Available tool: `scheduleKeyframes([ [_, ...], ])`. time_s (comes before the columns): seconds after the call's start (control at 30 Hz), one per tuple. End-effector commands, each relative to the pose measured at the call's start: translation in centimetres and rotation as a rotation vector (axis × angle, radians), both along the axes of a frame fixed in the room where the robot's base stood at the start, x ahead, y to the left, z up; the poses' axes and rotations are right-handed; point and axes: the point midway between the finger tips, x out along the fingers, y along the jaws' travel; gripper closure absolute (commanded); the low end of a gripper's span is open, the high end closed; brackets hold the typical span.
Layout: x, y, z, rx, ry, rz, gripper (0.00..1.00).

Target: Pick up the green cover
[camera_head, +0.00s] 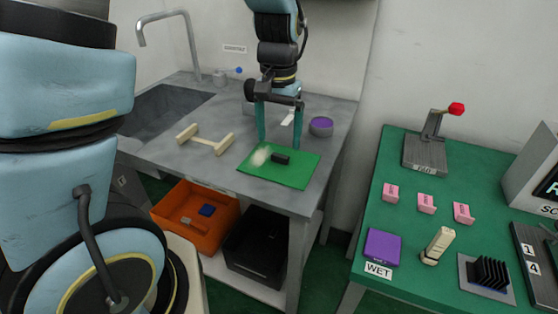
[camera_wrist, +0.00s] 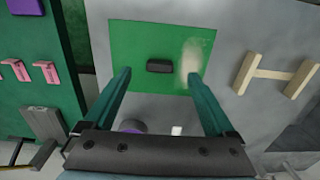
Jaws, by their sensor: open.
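The green cover (camera_head: 295,178), a flat green sheet, lies on the grey counter near its front edge. It also shows in the wrist view (camera_wrist: 130,40), ahead of the fingers. A small black block (camera_head: 281,158) rests on it, near its middle in the wrist view (camera_wrist: 160,66), beside a pale whitish smear (camera_head: 261,155). My gripper (camera_head: 279,143) is open and empty, pointing down by the sheet's back edge. In the wrist view its fingertips (camera_wrist: 160,76) are spread on either side of the black block; the height above the sheet is hard to tell.
A wooden H-shaped piece (camera_head: 206,140) lies left of the sheet; a purple-topped round container (camera_head: 321,126) stands behind right. A sink (camera_head: 160,108) is at left. Orange (camera_head: 190,220) and black (camera_head: 255,250) bins sit below. A green table (camera_head: 400,160) with a red-knobbed lever (camera_head: 430,140) is at right.

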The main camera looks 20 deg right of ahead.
Motion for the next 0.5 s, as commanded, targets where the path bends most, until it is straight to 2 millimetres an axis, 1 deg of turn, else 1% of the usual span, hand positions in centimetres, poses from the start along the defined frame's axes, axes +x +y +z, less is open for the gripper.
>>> scheduleKeyframes([
  [0.17,0.2,-0.1,-1.1,0.003,0.002,0.001,0.1],
  [0.4,0.8,-0.5,-4.3,0.003,0.003,0.0,0.1],
  [0.5,0.8,-0.5,-5.1,0.001,0.001,0.0,0.1],
])
